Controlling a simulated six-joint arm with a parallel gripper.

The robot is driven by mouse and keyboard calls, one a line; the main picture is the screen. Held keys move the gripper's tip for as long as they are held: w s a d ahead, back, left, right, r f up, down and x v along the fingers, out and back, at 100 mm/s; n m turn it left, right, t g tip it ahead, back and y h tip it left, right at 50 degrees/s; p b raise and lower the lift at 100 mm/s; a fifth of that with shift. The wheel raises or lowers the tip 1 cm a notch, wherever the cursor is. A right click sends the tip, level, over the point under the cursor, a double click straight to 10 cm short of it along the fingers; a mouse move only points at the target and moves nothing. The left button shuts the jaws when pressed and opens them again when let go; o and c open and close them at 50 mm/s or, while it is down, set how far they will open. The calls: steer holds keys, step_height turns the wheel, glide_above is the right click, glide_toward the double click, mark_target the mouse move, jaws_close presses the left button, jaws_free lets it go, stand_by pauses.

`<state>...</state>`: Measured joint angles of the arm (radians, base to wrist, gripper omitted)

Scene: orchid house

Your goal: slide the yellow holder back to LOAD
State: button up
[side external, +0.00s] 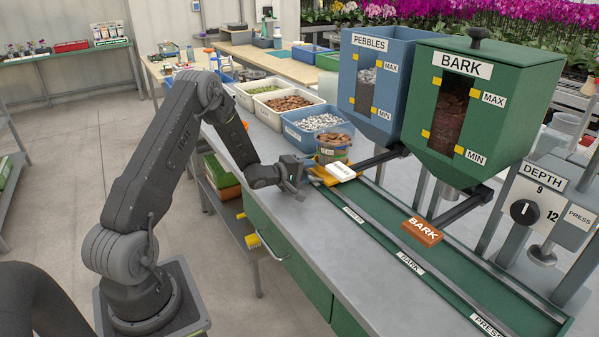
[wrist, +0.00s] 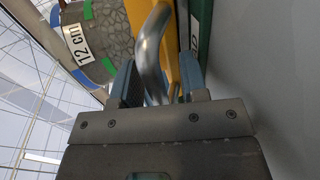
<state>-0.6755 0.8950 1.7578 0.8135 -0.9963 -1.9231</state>
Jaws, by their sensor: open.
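The yellow holder (side external: 318,180) sits at the far end of the green track, beyond the small white track label nearest it. A pot (side external: 333,150) filled with brown and grey material stands on it. In the wrist view the pot (wrist: 115,35) bears a "12 cm" label. My gripper (side external: 301,180) is at the holder's near left side. In the wrist view a curved metal handle (wrist: 150,45) runs along the yellow holder (wrist: 186,62) and passes between the open fingers of my gripper (wrist: 158,75). Contact cannot be told. No LOAD label is readable.
The green track (side external: 450,290) runs toward the front right, with BARK and PRESS labels. A white block (side external: 340,171) and an orange BARK block (side external: 423,231) overhang it from the PEBBLES hopper (side external: 378,80) and BARK hopper (side external: 470,110). Material bins (side external: 283,104) stand behind the holder.

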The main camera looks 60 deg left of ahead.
steer(key=v, duration=1.3)
steer(key=shift+s+r, duration=0.1)
steer(key=shift+s, duration=0.25)
steer(key=d+r+m+g+y, duration=0.45)
steer(key=d+r+m, duration=0.55)
steer(key=r, duration=0.4)
steer(key=s+d+r+m+g+h, duration=0.2)
steer(key=s+d+m, duration=0.2)
steer(key=s+d, duration=0.4)
steer(key=s+d+r+m+g+h, duration=0.2)
steer(key=s+d+m+g, duration=0.1)
steer(key=s+d, duration=0.6)
steer(key=shift+d+r+m, duration=0.35)
steer(key=shift+d+m, duration=0.15)
steer(key=shift+s+g+h, duration=0.1)
steer(key=shift+g+h, duration=0.15)
